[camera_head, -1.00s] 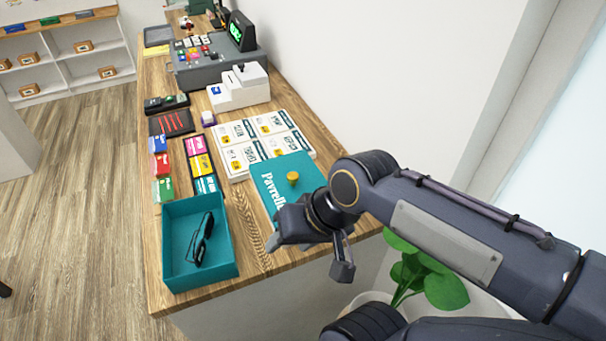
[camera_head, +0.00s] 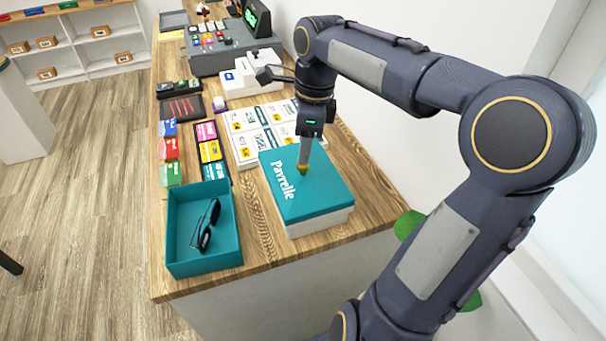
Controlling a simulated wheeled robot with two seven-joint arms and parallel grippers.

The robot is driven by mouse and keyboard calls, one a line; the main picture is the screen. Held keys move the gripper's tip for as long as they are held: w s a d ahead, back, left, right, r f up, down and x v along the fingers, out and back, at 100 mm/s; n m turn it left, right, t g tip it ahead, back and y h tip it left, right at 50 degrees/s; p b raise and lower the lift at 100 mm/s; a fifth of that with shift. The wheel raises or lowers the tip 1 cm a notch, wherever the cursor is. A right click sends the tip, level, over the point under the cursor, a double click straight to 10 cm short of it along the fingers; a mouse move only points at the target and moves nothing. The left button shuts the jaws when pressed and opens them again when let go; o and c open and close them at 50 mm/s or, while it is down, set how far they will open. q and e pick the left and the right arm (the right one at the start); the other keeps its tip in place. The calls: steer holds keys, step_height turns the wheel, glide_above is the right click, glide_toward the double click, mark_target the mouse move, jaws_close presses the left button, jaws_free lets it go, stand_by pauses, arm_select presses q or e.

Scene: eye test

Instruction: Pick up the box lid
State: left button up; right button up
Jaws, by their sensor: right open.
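The teal box lid (camera_head: 318,192) with white lettering lies flat on a pale box (camera_head: 322,222) near the counter's front right. Its gold knob (camera_head: 302,171) is partly hidden by my right gripper. My right gripper (camera_head: 304,163) points straight down over the lid, its fingertips at the knob. One finger hides the other, and I cannot see whether they touch the knob. It is open. My left gripper is not in view.
An open teal box (camera_head: 203,263) with dark glasses (camera_head: 207,226) in it stands left of the lid. White cards (camera_head: 246,145) lie just behind. Small coloured packs (camera_head: 211,151), a grey register (camera_head: 217,62) and a white device (camera_head: 240,79) stand farther back. A wall rises at right.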

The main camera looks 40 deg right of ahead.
mark_target(303, 172)
steer(key=f, duration=0.5)
steer(key=shift+w+f, duration=0.15)
steer(key=shift+w, duration=0.1)
steer(key=shift+c, duration=0.2)
steer(key=c, duration=1)
